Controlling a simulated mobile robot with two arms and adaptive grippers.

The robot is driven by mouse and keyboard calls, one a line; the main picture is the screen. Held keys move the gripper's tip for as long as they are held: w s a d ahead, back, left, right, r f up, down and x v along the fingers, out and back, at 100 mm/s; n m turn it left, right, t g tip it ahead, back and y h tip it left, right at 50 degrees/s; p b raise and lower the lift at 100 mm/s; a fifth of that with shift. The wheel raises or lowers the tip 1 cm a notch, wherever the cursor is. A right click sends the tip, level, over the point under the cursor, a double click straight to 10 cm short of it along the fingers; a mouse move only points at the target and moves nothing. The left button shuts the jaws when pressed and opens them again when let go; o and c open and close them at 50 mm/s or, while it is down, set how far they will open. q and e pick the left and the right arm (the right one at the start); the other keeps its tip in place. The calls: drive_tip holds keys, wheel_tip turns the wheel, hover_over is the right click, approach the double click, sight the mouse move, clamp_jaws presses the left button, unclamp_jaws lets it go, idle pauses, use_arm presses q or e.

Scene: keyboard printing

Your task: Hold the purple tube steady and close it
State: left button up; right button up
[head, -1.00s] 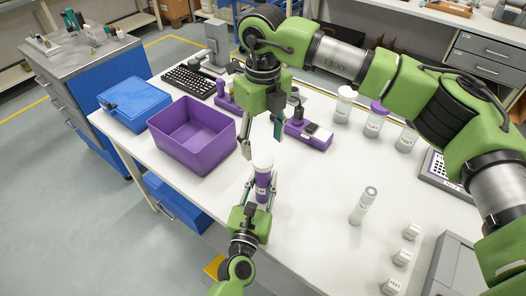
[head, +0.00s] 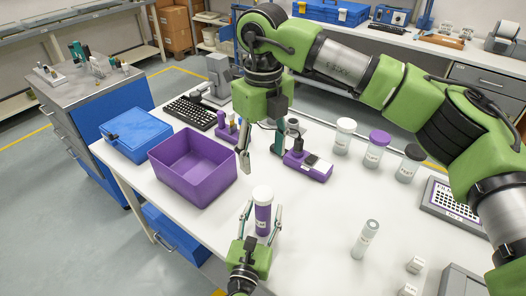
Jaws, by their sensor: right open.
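My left gripper (head: 264,208) reaches in from the bottom, with one finger on each side of the tube. Whether its fingers touch the tube cannot be told. My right gripper (head: 262,148) hangs above and behind the tube, open and empty, its fingers pointing down and clear of the cap.
A purple bin (head: 222,188) and a blue case (head: 136,133) stand to the left. A purple device (head: 308,168) and several lidded jars (head: 377,150) stand behind. A clear tube (head: 365,240) and small white blocks (head: 416,265) are to the right.

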use_arm(q)
drive_tip(key=shift+s, duration=0.1)
drive_tip(key=v, duration=1.1)
drive_tip(key=shift+s+a, duration=0.15)
drive_tip(key=shift+s, duration=0.25)
